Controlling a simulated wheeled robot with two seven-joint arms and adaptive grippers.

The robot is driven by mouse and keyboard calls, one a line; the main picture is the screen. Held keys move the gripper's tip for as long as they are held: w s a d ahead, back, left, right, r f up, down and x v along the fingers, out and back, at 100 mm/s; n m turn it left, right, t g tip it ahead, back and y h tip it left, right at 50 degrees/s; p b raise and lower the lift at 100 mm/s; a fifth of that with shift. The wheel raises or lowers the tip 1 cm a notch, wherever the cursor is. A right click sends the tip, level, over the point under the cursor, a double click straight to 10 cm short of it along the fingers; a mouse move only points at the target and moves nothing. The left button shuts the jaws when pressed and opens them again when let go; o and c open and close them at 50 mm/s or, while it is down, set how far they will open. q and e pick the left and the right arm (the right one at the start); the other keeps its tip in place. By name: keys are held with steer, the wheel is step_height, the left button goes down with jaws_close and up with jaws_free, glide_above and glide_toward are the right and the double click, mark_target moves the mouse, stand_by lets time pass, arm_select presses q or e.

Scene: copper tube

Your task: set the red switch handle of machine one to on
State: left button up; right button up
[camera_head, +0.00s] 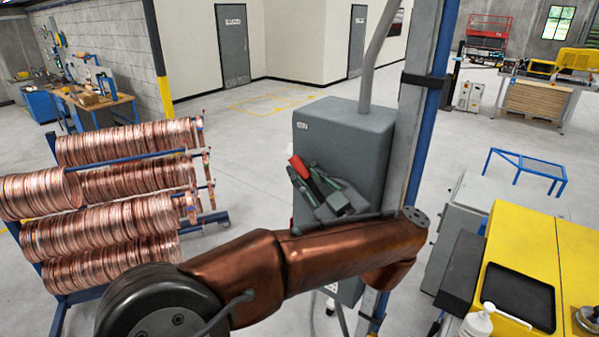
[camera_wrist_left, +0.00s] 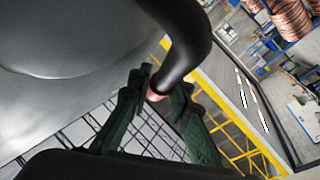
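The grey switch box (camera_head: 340,150) of a machine stands on a post in the middle of the head view. Its red switch handle (camera_head: 298,166) shows at the box's lower left front, pointing up and left. My left gripper (camera_head: 312,187) is at the handle, its dark fingers close around or beside the red part. In the left wrist view, the two dark green fingers (camera_wrist_left: 160,92) have a small reddish end (camera_wrist_left: 154,96) between their tips, below a black curved bar (camera_wrist_left: 185,45). I cannot tell whether the fingers press on it. My right gripper is not in view.
A grey conduit (camera_head: 378,50) and a blue post (camera_head: 424,140) rise at the box. A rack of copper coils (camera_head: 110,205) stands at the left. A yellow machine (camera_head: 515,255) with a black tray (camera_head: 518,295) stands at the right. Open floor lies behind.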

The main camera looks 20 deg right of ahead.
arm_select(q)
steer(key=shift+o, duration=1)
steer(key=shift+s+d, duration=0.2)
steer(key=shift+s, duration=0.05)
steer(key=shift+a, duration=0.1)
steer(key=v, duration=1.2)
